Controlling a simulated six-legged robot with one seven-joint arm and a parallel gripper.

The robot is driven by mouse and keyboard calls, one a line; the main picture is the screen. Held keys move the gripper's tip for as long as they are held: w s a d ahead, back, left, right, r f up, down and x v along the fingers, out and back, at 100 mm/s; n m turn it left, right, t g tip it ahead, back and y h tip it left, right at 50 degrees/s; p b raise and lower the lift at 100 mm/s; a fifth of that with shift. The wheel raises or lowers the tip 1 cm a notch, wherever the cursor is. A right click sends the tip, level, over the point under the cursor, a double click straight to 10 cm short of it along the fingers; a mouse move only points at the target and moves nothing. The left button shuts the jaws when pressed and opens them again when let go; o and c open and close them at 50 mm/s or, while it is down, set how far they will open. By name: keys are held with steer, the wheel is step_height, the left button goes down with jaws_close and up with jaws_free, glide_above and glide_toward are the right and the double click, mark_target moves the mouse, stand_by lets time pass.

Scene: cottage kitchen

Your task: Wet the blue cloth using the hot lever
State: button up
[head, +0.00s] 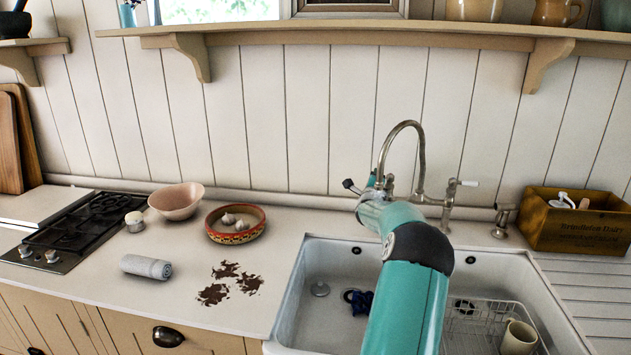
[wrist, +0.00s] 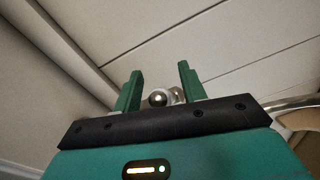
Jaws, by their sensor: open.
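A crumpled dark blue cloth (head: 361,302) lies on the floor of the white sink (head: 290,310), partly hidden by my arm. The tap (head: 384,150) has a tall curved spout at the back of the sink. I see no water running.
A wire rack (head: 480,315) with a cream mug (head: 518,338) is in the sink's right side. Brown stains (head: 228,282), a rolled grey cloth (head: 146,266), a patterned bowl (head: 236,235) and a pink bowl (head: 176,205) are on the counter. A wooden box (head: 575,230) stands right.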

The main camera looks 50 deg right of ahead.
steer(key=w+a+m+g+h, duration=0.2)
steer(key=a+m+g, duration=0.3)
steer(key=a, duration=0.8)
steer(key=w+a+r+n+t+y, duration=0.2)
steer(key=w+a+r+n+t, duration=0.1)
steer(key=w+a+n, duration=0.2)
steer(key=w+a+r+n+t+y, duration=0.2)
steer(key=w+a+r+n+t, duration=0.1)
steer(key=w+a+n, duration=0.2)
steer(key=w+a, duration=0.2)
steer(key=a, duration=0.2)
steer(key=shift+w+a+n+t, duration=0.35)
steer(key=shift+n+t, duration=0.05)
stand_by(0.3)
